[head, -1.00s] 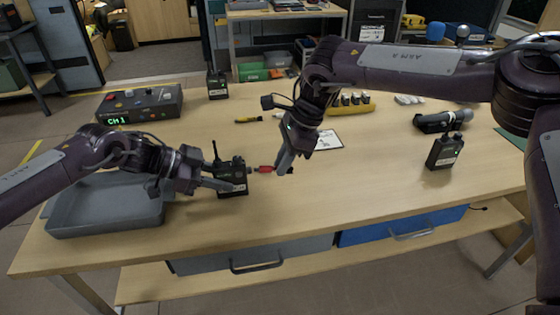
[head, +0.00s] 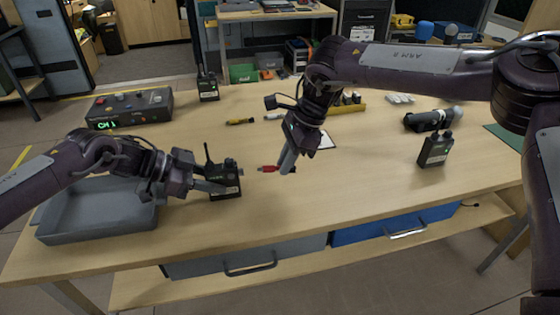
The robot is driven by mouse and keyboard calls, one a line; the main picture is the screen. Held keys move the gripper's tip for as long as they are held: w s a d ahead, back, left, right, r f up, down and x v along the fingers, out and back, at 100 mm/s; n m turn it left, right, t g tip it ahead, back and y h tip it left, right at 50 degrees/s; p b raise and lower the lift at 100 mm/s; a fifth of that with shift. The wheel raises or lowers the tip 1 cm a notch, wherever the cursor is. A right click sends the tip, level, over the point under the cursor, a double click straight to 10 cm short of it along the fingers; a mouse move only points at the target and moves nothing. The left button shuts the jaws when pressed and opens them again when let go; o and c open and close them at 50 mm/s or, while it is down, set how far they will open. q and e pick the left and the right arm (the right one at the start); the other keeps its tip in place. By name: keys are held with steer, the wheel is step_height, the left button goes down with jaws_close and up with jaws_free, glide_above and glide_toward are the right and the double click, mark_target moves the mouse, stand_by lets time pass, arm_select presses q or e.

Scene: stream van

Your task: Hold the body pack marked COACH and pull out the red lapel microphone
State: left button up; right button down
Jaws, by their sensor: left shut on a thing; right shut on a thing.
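My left gripper (head: 212,187) is shut on a black body pack (head: 225,174) with a short antenna, standing upright on the table at left of centre. Its label is too small to read. My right gripper (head: 287,163) is shut on the red lapel microphone (head: 268,169), whose red end points left toward the pack. A gap of bare table shows between the red end and the pack's right side. The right fingers hide part of the microphone.
Other body packs stand at the back (head: 208,88) and at right (head: 435,150). A grey tray (head: 95,232) lies at the left front, below a control box (head: 130,108). A dark handheld microphone (head: 428,121) lies at right. The front middle of the table is clear.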

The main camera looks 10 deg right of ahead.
stand_by(0.3)
arm_select(q)
steer(key=o, duration=1.1)
steer(key=shift+a, duration=0.1)
